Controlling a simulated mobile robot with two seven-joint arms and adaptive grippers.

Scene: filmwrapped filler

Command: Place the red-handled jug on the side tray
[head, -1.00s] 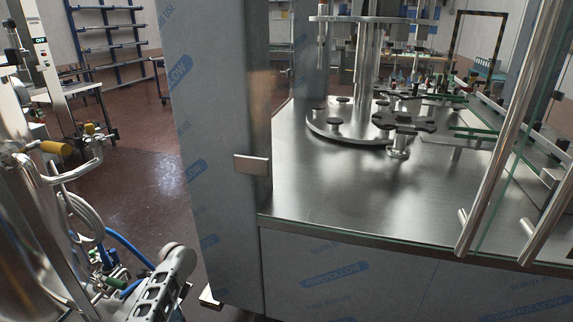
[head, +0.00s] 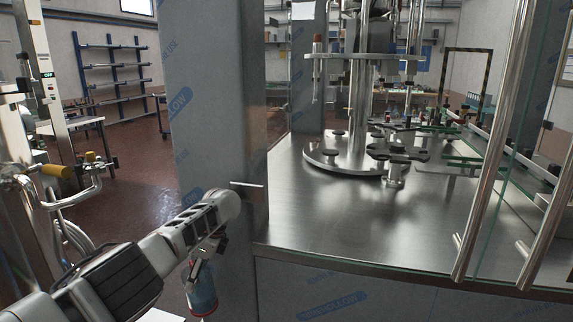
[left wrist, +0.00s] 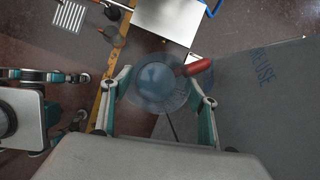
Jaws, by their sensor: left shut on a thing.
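The jug (head: 201,292) is clear and bluish, and hangs below my left gripper (head: 208,262) beside the film-covered column. In the left wrist view the jug (left wrist: 156,84) sits between the two fingers of my left gripper (left wrist: 160,92), which is shut on it. Its red handle (left wrist: 196,67) points to the right there. A pale flat plate (left wrist: 175,22) lies beyond the jug in the left wrist view; I cannot tell whether it is the side tray.
The film-wrapped column (head: 212,110) stands close to my left arm. A steel machine deck (head: 320,215) with a round turntable (head: 340,165) is to its right, behind glass and steel door bars (head: 492,150). Brown floor (head: 140,185) is open at left.

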